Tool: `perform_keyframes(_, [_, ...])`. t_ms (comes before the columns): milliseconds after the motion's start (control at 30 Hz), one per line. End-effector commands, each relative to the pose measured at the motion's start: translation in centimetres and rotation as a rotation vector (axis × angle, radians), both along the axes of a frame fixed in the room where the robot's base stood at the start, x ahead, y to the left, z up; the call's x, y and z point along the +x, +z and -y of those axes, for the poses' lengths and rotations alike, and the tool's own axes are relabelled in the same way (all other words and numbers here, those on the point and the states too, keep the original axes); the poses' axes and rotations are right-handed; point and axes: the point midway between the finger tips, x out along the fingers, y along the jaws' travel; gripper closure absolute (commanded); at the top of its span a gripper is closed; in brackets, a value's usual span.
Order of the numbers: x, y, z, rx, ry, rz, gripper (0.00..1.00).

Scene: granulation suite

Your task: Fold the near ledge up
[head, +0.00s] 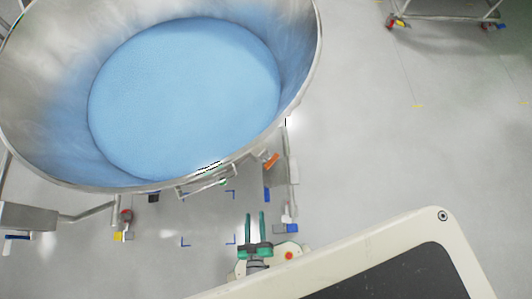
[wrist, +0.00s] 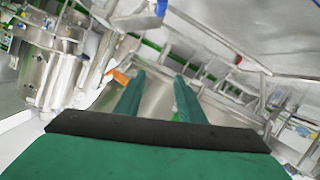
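My gripper (head: 255,215) has two green fingers, parallel and apart, with nothing seen between them in the head view. It is below and just right of a large steel bowl (head: 310,60) filled with blue powder. A narrow metal piece (head: 205,184) sticks out at the bowl's near side; it may be the near ledge, but I cannot tell for sure or see how it is hinged. In the wrist view the open fingers (wrist: 159,76) point toward a grey metal surface (wrist: 157,104). An orange part (wrist: 121,76) lies left of the fingers; it also shows in the head view (head: 271,160).
A steel post (head: 291,170) stands right of the orange part. Stand legs with castors (head: 125,216) are below the bowl. A wheeled cart (head: 445,18) is at top right. Grey floor (head: 400,150) to the right is clear.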

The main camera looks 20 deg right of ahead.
Motion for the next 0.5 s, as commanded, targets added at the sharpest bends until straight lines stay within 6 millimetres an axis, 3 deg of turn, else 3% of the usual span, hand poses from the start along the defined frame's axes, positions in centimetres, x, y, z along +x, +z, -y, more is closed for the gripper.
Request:
perform_keyframes(33, [0.5,-2.3,0.4,-0.032,-0.020,-0.020,0.64])
perform_keyframes(200, [0.9,-7.5,1.9,-0.146,-0.074,-0.092,0.64])
perform_keyframes(333, [0.9,-9.7,2.8,-0.206,-0.099,-0.133,0.64])
perform_keyframes(500, [1.1,-10.8,3.5,-0.236,-0.112,-0.153,0.64])
